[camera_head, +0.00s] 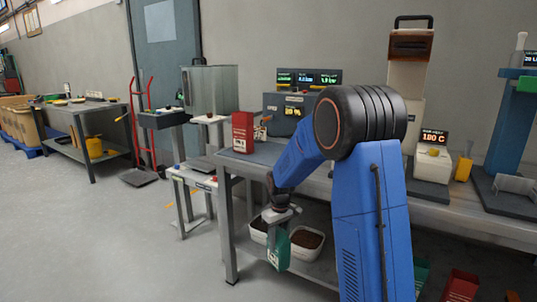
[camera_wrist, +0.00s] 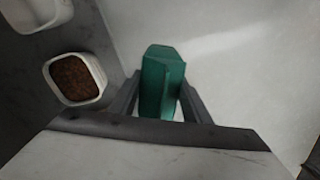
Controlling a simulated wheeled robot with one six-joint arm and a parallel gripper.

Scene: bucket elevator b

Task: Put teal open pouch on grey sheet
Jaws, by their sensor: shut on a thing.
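The teal open pouch (camera_head: 278,250) hangs from my gripper (camera_head: 279,222), off the front edge of the workbench and in front of its lower shelf. In the wrist view the pouch (camera_wrist: 162,80) sits between the two dark fingers, one on each side, and my gripper (camera_wrist: 160,100) is shut on it. Its contents cannot be made out. A flat dark grey sheet (camera_head: 260,155) lies on the left end of the workbench, above and behind the pouch, partly hidden by my arm. A red pouch (camera_head: 243,132) stands at it.
White tubs of brown granules (camera_head: 307,232) stand on the lower shelf near the pouch; one also shows in the wrist view (camera_wrist: 102,72). The workbench (camera_head: 470,221) edge is close to my arm. A small side table (camera_head: 192,176) stands left. The floor left is free.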

